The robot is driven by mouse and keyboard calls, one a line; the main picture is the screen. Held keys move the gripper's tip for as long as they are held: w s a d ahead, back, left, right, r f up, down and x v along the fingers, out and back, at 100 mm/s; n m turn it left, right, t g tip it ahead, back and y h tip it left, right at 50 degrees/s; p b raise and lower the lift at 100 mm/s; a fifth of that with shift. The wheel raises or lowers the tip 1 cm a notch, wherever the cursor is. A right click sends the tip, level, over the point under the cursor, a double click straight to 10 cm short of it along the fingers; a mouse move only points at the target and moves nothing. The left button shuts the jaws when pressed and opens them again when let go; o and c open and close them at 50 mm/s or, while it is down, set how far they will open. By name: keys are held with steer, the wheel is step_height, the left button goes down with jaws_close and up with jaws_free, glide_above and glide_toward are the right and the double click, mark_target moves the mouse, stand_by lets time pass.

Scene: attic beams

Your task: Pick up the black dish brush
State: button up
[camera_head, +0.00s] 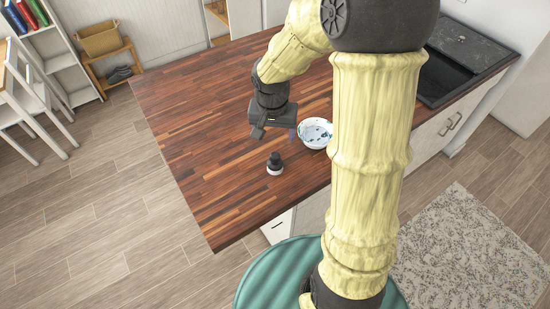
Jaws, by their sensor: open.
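A small black dish brush (274,161) with a pale lower rim stands upright on the wooden counter (200,120). It is left of a white bowl (316,144). My gripper (267,134) is open and points down above the counter, a little beyond the brush in the picture. It is apart from the brush and holds nothing that I can see. Part of the gripper is hidden by its own body.
The counter's left part is clear. Its front edge is near the brush.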

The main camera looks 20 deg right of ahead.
mark_target(275, 154)
steer(key=shift+w+r+m, duration=0.1)
steer(key=shift+w+m, duration=0.2)
steer(key=shift+w, duration=0.15)
steer(key=f, duration=0.4)
steer(key=w+f, duration=0.1)
steer(key=f, duration=0.3)
steer(key=f+p, duration=0.1)
steer(key=f, duration=0.3)
steer(key=shift+w+d, duration=0.3)
steer(key=shift+d, duration=0.1)
steer(key=shift+f, duration=0.1)
steer(key=shift+w+d+f+p, duration=0.1)
steer(key=shift+f+p, duration=0.1)
steer(key=shift+f, duration=1.1)
steer(key=shift+w+d+f+p, duration=0.1)
steer(key=shift+f+p, duration=0.1)
steer(key=shift+f, duration=1.05)
